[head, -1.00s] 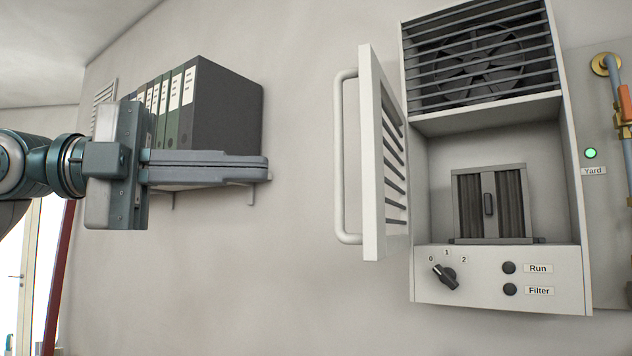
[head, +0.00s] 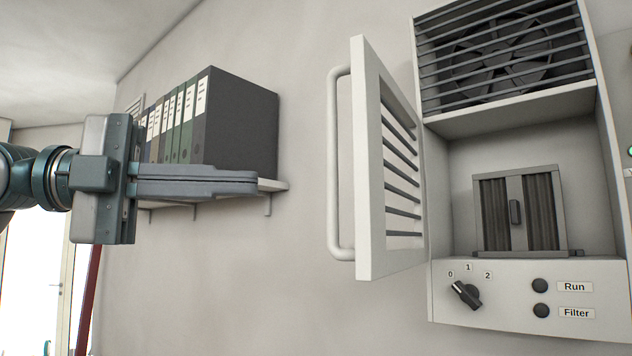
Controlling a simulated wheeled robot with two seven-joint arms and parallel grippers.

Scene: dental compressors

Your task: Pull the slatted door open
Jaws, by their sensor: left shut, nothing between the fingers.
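The white slatted door (head: 371,160) stands swung out to the left on the side of a white wall cabinet (head: 520,120), with the opening uncovered. Its long white bar handle (head: 338,165) is on the door's outer face, toward the left. My left gripper (head: 254,182) is shut and empty, its fingers pointing right. In the picture its tips are to the left of the handle, with a gap between them. My right gripper is not in view.
Inside the cabinet sits a grey ribbed filter block (head: 520,213) below a fan grille (head: 505,60). A knob (head: 466,294) and two buttons are on the panel below. A wall shelf (head: 273,186) with several binders (head: 185,120) is behind my left gripper.

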